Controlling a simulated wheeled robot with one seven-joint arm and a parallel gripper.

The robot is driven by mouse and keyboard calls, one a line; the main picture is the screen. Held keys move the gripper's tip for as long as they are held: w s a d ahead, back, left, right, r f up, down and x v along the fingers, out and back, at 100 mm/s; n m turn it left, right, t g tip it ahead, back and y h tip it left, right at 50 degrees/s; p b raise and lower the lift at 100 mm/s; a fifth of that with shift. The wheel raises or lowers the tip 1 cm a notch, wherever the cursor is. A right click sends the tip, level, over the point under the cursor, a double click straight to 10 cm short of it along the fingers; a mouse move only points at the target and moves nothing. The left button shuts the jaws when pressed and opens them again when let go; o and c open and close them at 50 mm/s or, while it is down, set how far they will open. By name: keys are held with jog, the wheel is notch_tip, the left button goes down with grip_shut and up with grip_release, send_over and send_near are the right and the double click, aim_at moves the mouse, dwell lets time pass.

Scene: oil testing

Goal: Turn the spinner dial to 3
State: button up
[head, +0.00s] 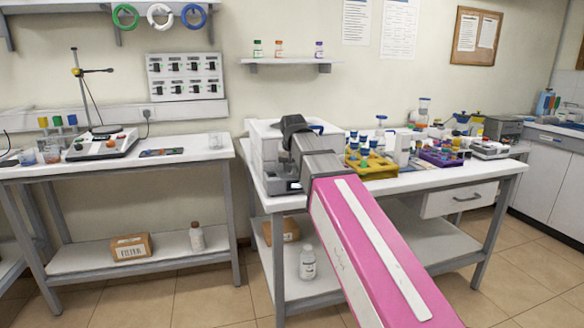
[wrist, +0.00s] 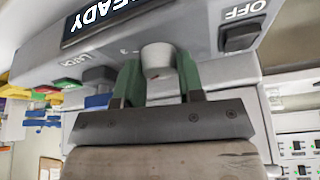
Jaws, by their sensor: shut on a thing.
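The spinner dial (wrist: 157,58) is a pale grey round knob on the front panel of a grey machine, seen upside down in the wrist view. My gripper (wrist: 158,76) has its green fingers on both sides of the knob and is shut on it. A dark display reading READY (wrist: 105,20) is on the same panel. In the head view, the white machine (head: 264,148) stands at the left end of the right bench, and my arm hides its front and the dial.
In the head view, a yellow rack (head: 375,170) and a purple rack (head: 440,158) stand right of the machine. A gap separates the two benches.

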jog(key=m+h, duration=0.1)
jog(key=m, duration=0.2)
jog(key=m+h, duration=0.1)
jog(key=m, duration=0.2)
jog(key=shift+w+a+m+g+h, duration=0.1)
jog(key=shift+a+m+g+h, duration=0.1)
jog(key=shift+m+g+h, duration=0.1)
jog(key=m+g, duration=0.1)
jog(key=m, duration=0.2)
jog(key=m+h, duration=0.1)
jog(key=m, duration=0.2)
jog(key=shift+g+h, duration=0.3)
jog(key=shift+g, duration=0.1)
jog(key=o, duration=0.9)
jog(key=v, duration=1)
jog(key=shift+a+r, duration=0.2)
jog(key=shift+r, duration=0.1)
jog(key=shift+d, duration=0.1)
